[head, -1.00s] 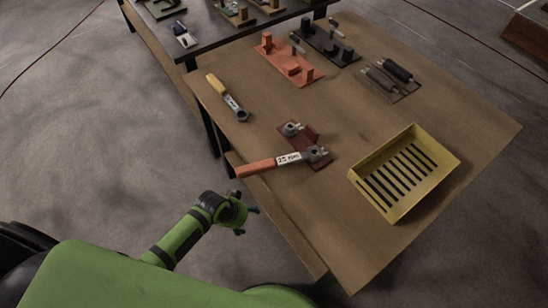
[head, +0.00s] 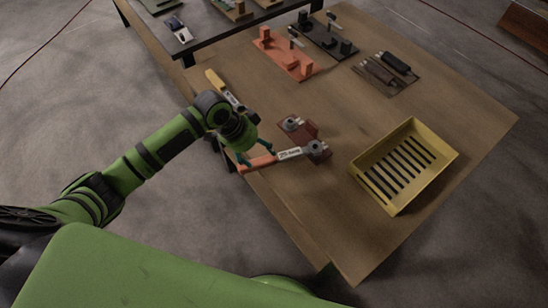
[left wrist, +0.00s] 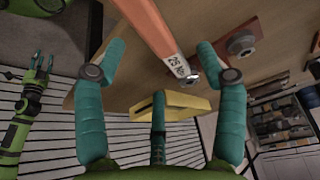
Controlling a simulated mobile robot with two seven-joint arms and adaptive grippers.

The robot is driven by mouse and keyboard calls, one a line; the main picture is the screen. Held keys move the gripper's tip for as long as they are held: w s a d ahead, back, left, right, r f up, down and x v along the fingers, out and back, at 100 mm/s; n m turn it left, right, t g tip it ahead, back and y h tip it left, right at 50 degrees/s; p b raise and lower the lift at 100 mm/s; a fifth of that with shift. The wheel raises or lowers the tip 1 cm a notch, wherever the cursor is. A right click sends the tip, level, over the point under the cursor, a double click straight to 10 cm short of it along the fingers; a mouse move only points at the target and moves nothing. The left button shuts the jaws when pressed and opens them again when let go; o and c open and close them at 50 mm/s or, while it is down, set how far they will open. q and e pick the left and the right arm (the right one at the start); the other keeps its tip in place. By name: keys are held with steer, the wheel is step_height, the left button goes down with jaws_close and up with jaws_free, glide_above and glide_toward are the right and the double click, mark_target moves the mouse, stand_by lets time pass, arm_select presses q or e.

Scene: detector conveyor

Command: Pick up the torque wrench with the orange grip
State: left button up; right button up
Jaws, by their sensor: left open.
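The torque wrench with the orange grip (head: 262,162) lies on the near left part of the wooden table, its grip toward the table edge. Its pale label and metal head (head: 315,147) point right, by a dark red holder (head: 307,131). My left gripper (head: 258,158) is open just over the grip, with its teal fingers apart. In the left wrist view, the orange grip (left wrist: 148,28) runs down between the open fingers from the top; contact is not visible. A green arm with a gripper (left wrist: 38,68), likely my right one, shows at the left there; its jaws are too small to read.
A yellow slotted crate (head: 438,137) stands to the right. A yellow-handled tool (head: 214,78) lies behind my left wrist, partly hidden. Orange (head: 284,55) and black (head: 326,38) fixtures and dark-handled tools (head: 380,72) lie farther back. The table between wrench and crate is clear.

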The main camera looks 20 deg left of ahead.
mark_target(268, 161)
arm_select(q)
steer(key=x, duration=0.2)
steer(key=p+x, duration=0.1)
steer(key=x, duration=0.1)
steer(key=p+x, duration=0.1)
steer(key=shift+s+d+f, duration=0.2)
steer(key=shift+d+f, duration=0.1)
steer(key=shift+d, duration=0.2)
steer(key=shift+w+d+f, duration=0.1)
steer(key=shift+w+f, duration=0.05)
steer(key=shift+f, duration=0.4)
steer(key=shift+r, duration=0.1)
jaws_close()
